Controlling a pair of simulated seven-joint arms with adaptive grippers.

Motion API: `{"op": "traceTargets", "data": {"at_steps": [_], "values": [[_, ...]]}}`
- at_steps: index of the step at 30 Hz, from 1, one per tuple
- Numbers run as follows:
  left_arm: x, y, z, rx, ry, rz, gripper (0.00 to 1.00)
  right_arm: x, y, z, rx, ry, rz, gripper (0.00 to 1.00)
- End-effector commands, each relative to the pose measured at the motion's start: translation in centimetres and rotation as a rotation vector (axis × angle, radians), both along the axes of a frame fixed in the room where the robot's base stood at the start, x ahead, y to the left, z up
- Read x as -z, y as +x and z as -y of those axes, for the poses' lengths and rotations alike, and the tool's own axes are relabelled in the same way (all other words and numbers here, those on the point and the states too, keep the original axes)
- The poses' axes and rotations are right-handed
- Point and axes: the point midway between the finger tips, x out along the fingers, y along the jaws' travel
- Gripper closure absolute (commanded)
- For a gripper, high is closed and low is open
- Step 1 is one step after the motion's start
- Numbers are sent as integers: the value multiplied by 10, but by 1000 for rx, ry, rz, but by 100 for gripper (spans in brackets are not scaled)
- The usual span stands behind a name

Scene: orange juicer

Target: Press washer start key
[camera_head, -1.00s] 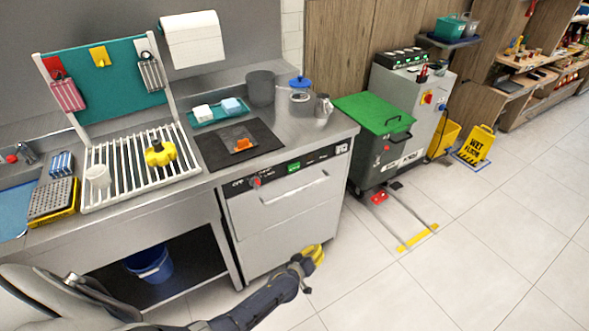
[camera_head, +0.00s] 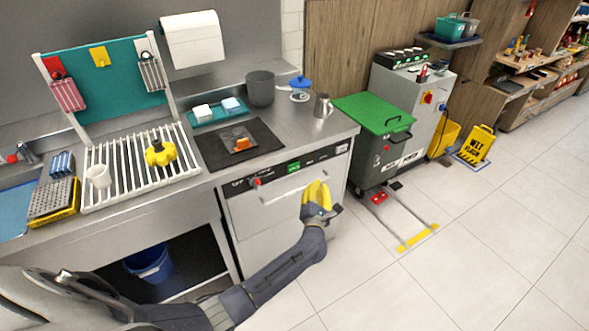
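The washer (camera_head: 262,220) is a steel front-loading unit under the counter, with a dark control strip (camera_head: 275,174) along its top edge. The strip carries a lit green display (camera_head: 293,166), a red knob or button (camera_head: 255,182) at its left and small light markings to the right. I cannot tell which mark is the start key. My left gripper (camera_head: 317,194), with yellow fingers pointing up, is in front of the right part of the door, just below the strip. It hides the right end of the door handle (camera_head: 285,191). I cannot tell whether its fingers are parted. My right gripper is not in view.
The steel counter edge (camera_head: 204,186) juts above the washer.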

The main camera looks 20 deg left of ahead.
Motion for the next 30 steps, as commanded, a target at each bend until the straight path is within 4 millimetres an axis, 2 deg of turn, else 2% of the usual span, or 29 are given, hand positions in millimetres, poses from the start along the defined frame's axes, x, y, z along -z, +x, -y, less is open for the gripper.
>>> {"op": "traceTargets", "data": {"at_steps": [6, 20, 30], "values": [[1, -1, -4, -13, -59, 13, 100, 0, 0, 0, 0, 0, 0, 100], [1, 2, -7, -12, -56, 13, 100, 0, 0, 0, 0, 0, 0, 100], [0, 23, -34, -10, -53, 13, 100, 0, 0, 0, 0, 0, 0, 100]]}}
